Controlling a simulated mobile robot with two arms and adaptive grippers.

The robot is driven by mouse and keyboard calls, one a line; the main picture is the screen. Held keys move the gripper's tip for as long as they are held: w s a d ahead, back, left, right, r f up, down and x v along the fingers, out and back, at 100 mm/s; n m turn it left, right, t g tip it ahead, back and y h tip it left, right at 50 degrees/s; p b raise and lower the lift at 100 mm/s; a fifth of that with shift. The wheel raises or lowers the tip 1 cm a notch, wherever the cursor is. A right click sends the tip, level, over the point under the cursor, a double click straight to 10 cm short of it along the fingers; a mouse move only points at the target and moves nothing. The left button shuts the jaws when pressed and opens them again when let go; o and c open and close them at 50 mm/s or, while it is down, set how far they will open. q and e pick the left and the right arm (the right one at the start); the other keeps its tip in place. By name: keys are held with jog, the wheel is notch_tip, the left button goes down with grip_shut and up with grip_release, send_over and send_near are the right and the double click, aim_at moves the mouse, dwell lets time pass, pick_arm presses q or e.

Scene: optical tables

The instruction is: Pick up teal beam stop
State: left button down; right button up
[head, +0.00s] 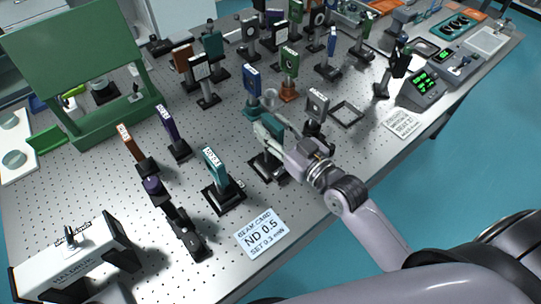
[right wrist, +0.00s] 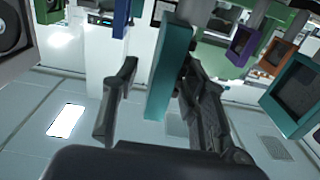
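A teal upright plate (head: 268,133) stands on a black base on the perforated table, partly hidden by my right gripper (head: 272,117). In the right wrist view, a teal slab (right wrist: 170,70) stands between the two fingers of the right gripper (right wrist: 158,105). A clear gap shows between the slab and the left finger; the slab is close to the right finger, and contact cannot be told. A second teal piece with a white label (head: 213,165) stands on a black base to the left; a teal frame (right wrist: 297,92) shows at the right of the wrist view. My left gripper is not in view.
A grey mount (head: 316,104) stands just right of the gripper, and a blue-topped mount (head: 252,80) behind it. A green panel stand (head: 75,60) is at the back left. Several other mounts crowd the table.

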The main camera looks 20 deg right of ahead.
jog(key=shift+s, duration=0.1)
jog(key=shift+c, duration=0.4)
grip_shut()
jog(key=shift+r, duration=0.1)
dwell(0.4)
